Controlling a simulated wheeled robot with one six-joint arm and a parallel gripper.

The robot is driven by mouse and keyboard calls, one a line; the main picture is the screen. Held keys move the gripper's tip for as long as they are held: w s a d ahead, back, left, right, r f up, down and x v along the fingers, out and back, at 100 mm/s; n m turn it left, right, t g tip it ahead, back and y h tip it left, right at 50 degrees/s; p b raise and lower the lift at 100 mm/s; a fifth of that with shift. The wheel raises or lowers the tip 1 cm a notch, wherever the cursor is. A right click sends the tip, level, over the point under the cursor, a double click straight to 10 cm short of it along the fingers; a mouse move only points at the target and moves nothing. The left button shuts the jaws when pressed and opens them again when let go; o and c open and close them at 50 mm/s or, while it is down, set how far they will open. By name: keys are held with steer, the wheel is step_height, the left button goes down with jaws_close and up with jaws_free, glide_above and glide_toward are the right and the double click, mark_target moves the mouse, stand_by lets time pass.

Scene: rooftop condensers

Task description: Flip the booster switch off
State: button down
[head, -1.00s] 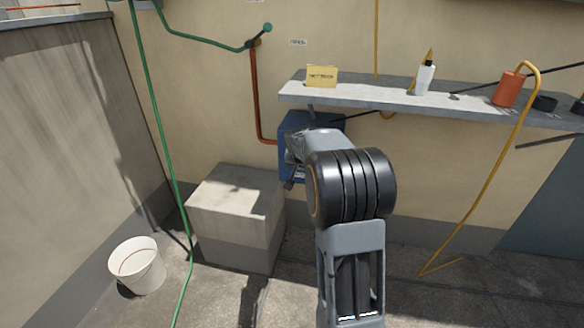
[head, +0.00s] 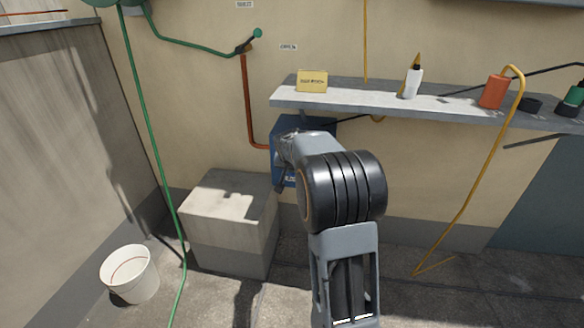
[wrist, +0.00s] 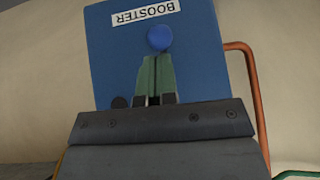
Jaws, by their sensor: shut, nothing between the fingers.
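The booster box (wrist: 205,62) is a blue panel with a white BOOSTER label, which appears upside down in the wrist view. A round blue knob or switch end (wrist: 159,38) stands out below the label, and a small dark round part shows at the panel's lower left. My gripper (wrist: 155,60) is shut and empty, its green fingertips pointing at the blue knob. The fingertips look close to it; I cannot tell whether they touch. In the head view the blue box (head: 285,128) is mostly hidden behind my arm, and the gripper is hidden too.
A grey shelf (head: 360,96) juts out above the box, carrying a yellow sign (head: 312,81), a white bottle (head: 412,82) and an orange container (head: 494,90). An orange pipe (wrist: 253,95) runs beside the box.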

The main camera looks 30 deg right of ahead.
steer(key=s+a+r, duration=0.2)
steer(key=s+a, duration=0.5)
steer(key=s, duration=0.4)
steer(key=shift+s+a+r, duration=0.15)
steer(key=shift+a+r, duration=0.25)
steer(key=s+a+r+n+y+p, duration=0.1)
steer(key=s+a+r+p, duration=0.3)
steer(key=r+p, duration=0.6)
steer(key=s+a+r+n+g+y+p, duration=0.1)
steer(key=s+a+r+n+p, duration=0.3)
steer(key=s+r+p, duration=0.3)
steer(key=s+a+r+n+g+y+p, duration=0.1)
steer(key=s+a+r+p, duration=0.4)
steer(key=r+p, duration=0.9)
steer(key=shift+s+r+n+y+p, duration=0.35)
steer(key=shift+s+n+y+p, duration=0.45)
steer(key=shift+p, duration=0.95)
steer(key=c, duration=1.8)
jaws_free()
steer(key=shift+w, duration=0.2)
steer(key=shift+c, duration=0.2)
